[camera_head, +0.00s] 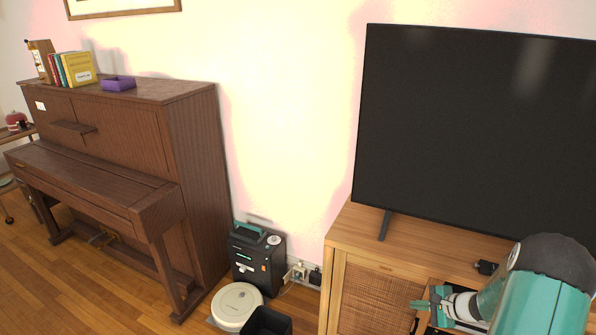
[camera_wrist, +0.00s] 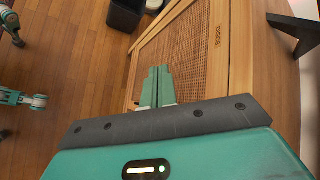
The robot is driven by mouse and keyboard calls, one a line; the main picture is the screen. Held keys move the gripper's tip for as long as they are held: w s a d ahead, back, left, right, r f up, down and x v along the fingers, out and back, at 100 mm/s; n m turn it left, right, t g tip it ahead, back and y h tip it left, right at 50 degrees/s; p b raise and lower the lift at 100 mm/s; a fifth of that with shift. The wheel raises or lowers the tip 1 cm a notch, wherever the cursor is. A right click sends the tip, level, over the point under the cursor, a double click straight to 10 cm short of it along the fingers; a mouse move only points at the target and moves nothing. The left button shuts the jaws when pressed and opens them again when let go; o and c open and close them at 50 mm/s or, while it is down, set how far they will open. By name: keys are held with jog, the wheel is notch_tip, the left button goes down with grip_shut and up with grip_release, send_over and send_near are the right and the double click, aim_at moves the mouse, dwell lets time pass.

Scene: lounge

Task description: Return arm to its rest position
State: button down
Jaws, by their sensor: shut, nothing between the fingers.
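My arm is teal and dark grey and reaches in from the lower right of the head view. My gripper (camera_head: 418,304) points left there, in front of the wooden TV cabinet (camera_head: 338,262). In the wrist view my gripper (camera_wrist: 158,72) has its two teal fingers side by side, shut with nothing between them. Behind the fingers in that view is the cabinet's woven front panel (camera_wrist: 185,60). I cannot tell the exact gap between fingers and cabinet.
A large black TV (camera_head: 475,130) stands on the cabinet. A brown piano (camera_head: 120,150) is at the left. A black box-shaped device (camera_head: 257,260), a white robot vacuum (camera_head: 237,306) and a black bin (camera_head: 267,322) stand between them. Wooden floor (camera_head: 70,290) is open at lower left.

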jog(key=s+a+r+n+g+h, duration=0.1)
jog(key=s+a+r+n+g, duration=0.3)
jog(key=a+r, duration=0.65)
jog(key=s+a+r+n, duration=0.3)
jog(key=a+r+n, duration=0.4)
jog(key=r, duration=0.6)
jog(key=s+a+r+n+t+h, duration=0.1)
jog(key=s+a+r+n+h, duration=0.1)
jog(key=s, duration=0.7)
jog(key=s+a+r+n+h, duration=0.3)
jog(key=s+a+r, duration=0.3)
jog(key=s+r, duration=0.2)
jog(key=shift+s+a+r+n+t, duration=0.2)
jog(key=shift+s+a+n+t, duration=0.15)
jog(key=shift+s+n, duration=0.4)
